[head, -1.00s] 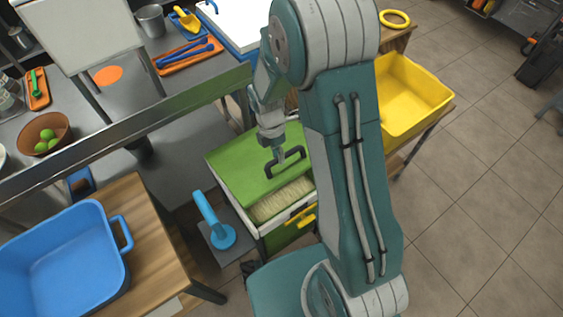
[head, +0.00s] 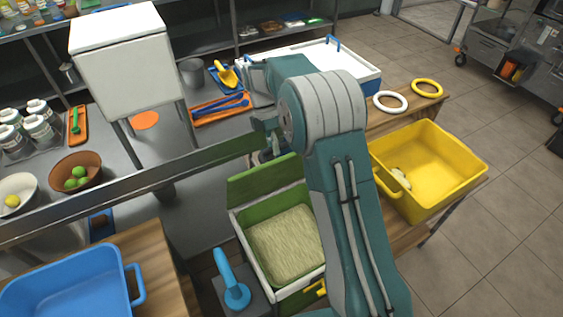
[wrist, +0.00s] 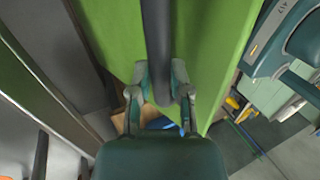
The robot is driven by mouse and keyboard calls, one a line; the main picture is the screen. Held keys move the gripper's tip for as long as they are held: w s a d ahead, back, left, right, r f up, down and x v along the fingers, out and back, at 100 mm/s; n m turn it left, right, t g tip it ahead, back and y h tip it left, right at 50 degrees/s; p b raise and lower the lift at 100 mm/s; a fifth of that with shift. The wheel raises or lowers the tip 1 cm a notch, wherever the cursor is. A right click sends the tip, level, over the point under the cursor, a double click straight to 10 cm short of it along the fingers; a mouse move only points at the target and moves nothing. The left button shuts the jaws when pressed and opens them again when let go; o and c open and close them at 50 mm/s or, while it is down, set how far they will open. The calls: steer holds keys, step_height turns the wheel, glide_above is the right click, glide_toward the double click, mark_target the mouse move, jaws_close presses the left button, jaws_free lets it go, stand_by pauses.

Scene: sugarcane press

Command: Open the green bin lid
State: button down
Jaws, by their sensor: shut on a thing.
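The green bin lid (head: 262,180) stands raised and tilted up at the back of the bin, and it fills much of the wrist view (wrist: 205,45). The bin (head: 247,257) has a pale rim and is open, with pale fibrous material (head: 287,240) inside. My gripper (wrist: 160,88) is shut on the dark bar handle (wrist: 156,30) of the lid. In the head view my gripper and the handle are mostly hidden behind my arm.
A yellow tub (head: 435,165) stands on a wooden table to the right. A blue-handled tool (head: 232,285) stands just left of the bin. A blue tub (head: 75,285) is at lower left. A metal rail (head: 110,195) runs behind the bin, close to the lid.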

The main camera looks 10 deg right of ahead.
steer(key=w+a, duration=0.2)
steer(key=w, duration=0.5)
steer(key=shift+w+a+r, duration=0.15)
steer(key=shift+w+a, duration=0.05)
steer(key=shift+a, duration=0.05)
stand_by(0.4)
steer(key=c, duration=0.6)
jaws_free()
steer(key=shift+o, duration=0.2)
steer(key=shift+r, duration=0.1)
steer(key=shift+r, duration=0.15)
step_height(320, 180, up, 10)
steer(key=shift+w+f, duration=0.15)
steer(key=shift+f, duration=0.05)
